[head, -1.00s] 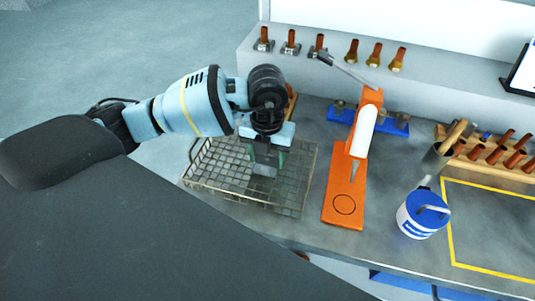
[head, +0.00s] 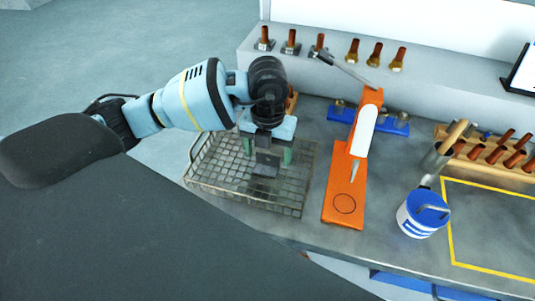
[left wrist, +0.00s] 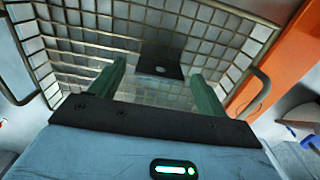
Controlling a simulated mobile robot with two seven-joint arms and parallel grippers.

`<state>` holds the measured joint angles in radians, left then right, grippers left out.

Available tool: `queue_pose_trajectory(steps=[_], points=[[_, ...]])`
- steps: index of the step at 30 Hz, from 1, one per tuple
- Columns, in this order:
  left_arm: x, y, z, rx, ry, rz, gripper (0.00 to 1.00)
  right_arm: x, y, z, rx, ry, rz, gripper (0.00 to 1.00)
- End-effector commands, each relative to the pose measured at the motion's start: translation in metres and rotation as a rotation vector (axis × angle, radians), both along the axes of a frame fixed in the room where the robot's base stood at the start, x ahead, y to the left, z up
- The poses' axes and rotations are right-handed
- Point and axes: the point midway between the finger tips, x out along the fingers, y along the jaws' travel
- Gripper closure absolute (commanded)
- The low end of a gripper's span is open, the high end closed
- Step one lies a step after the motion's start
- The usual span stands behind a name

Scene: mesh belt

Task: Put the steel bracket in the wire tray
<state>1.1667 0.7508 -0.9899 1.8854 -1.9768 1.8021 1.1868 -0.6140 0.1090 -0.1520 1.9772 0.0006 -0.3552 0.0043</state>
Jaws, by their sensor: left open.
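The steel bracket (head: 265,169) is a dark grey piece inside the wire tray (head: 203,182), towards its right half. In the left wrist view the bracket (left wrist: 165,58) shows a flat dark face with one hole, over the tray's mesh (left wrist: 88,48). My left gripper (head: 268,153) points down into the tray. Its two green fingers are open, one to each side of the bracket and apart from it. The left wrist view also shows the open fingers (left wrist: 158,72) with a gap on both sides. I cannot tell whether the bracket lies quite flat. My right gripper is not in view.
An orange press-like stand (head: 345,180) is just right of the tray. A blue and white tub (head: 423,215) and a wooden rack (head: 490,155) are farther right. A blue holder (head: 342,114) is behind. The yellow-outlined area (head: 490,225) is clear.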

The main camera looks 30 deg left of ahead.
Motion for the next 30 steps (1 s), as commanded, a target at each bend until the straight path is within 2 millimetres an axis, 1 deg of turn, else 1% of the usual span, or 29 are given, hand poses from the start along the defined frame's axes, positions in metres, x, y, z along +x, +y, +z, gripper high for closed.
queue_pose_trajectory(steps=[1,9,15,21,30], points=[[0.001,0.000,0.012,-0.001,-0.008,0.000,0.24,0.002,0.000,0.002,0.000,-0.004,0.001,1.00],[0.001,-0.001,0.067,-0.001,-0.008,-0.001,0.24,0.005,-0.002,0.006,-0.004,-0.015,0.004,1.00],[0.000,0.000,0.095,0.000,-0.004,0.000,0.24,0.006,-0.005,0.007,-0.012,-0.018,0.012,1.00],[0.000,0.000,0.106,-0.001,-0.001,0.000,0.24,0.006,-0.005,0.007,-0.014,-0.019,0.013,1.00],[0.000,0.000,0.106,0.000,0.000,0.000,0.24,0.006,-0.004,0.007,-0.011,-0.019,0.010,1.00]])
